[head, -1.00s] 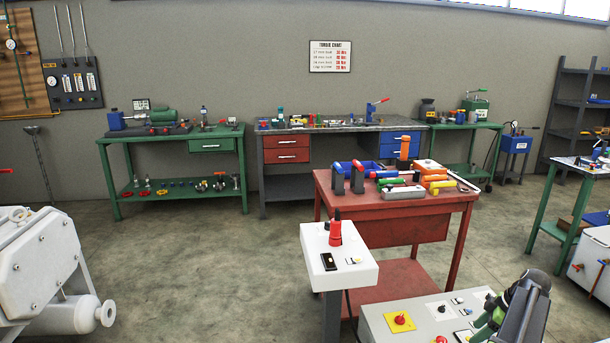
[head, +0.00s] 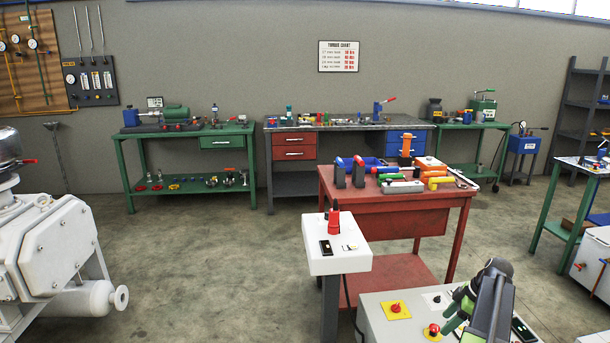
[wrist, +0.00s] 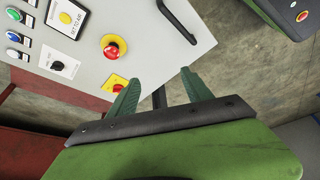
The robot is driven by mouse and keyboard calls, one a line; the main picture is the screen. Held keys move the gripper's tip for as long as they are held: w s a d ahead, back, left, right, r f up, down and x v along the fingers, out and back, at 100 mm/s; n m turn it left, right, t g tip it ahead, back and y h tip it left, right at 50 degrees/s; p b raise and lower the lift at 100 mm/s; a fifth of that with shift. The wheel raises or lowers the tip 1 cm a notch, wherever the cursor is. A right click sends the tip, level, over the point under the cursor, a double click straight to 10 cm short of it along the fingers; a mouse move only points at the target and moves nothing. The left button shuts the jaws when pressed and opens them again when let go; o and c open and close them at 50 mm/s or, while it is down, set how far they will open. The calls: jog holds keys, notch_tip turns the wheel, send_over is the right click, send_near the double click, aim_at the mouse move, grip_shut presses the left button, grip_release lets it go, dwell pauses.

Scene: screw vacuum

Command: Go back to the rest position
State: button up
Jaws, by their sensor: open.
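My gripper (head: 453,318) shows at the lower right of the head view, beside the grey control box (head: 385,325). In the wrist view its two green fingers (wrist: 160,85) are spread apart with nothing between them. They are over the edge of a light panel, with the concrete floor beyond. Whether the fingers touch the panel cannot be told.
A red table (head: 385,215) with tools stands ahead. A white pedestal (head: 338,257) with a red-topped item is before it. A white pump machine (head: 55,255) is at left. Green benches (head: 190,165) line the wall. Open floor lies between.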

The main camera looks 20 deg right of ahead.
jog(key=w+a+n+g, duration=0.1)
jog(key=w+a+n, duration=0.1)
jog(key=w+a, duration=0.6)
jog(key=w+a+n, duration=0.1)
jog(key=w+a, duration=0.3)
jog(key=a, duration=0.8)
jog(key=w+a+n+g, duration=0.1)
jog(key=w+a+n, duration=0.1)
jog(key=w+a, duration=0.6)
jog(key=s+a+f+m+g+h, duration=0.1)
jog(key=s+a+m, duration=0.15)
jog(key=a, duration=1.25)
jog(key=s+a+f+m+g+h, duration=0.1)
jog(key=s+a, duration=0.3)
jog(key=a, duration=1.1)
notch_tip(320, 180, up, 23)
jog(key=s+d+m+p, duration=0.2)
jog(key=m+p, duration=0.7)
jog(key=p, duration=1.3)
jog(key=shift+s+h+p, duration=0.25)
jog(key=shift+h+p, duration=0.1)
jog(key=shift+h, duration=0.05)
